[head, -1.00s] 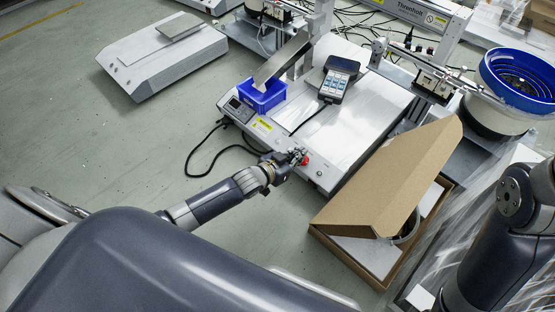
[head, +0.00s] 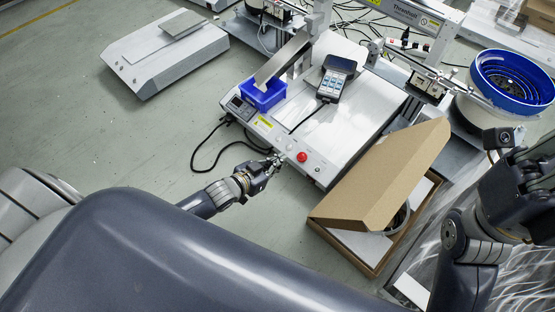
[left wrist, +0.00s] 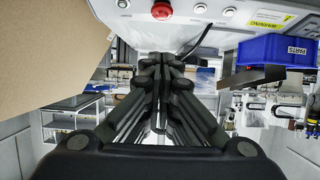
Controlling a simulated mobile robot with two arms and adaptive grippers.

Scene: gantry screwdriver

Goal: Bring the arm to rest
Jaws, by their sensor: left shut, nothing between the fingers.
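My left gripper (head: 276,160) is shut and empty, just off the front face of the white gantry machine (head: 345,130). In the left wrist view its fingers (left wrist: 160,62) are together, with the red button (left wrist: 162,11) just beyond their tips. The red button (head: 302,157) shows uncovered in the head view, right of the gripper. My right arm (head: 490,215) is folded at the right edge of the head view; I cannot make out its gripper fingers.
An open cardboard box (head: 385,180) stands right of the machine's front. A blue parts bin (head: 263,95) and a handheld controller (head: 334,80) are on the machine. A blue-rimmed bowl feeder (head: 512,80) is at right.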

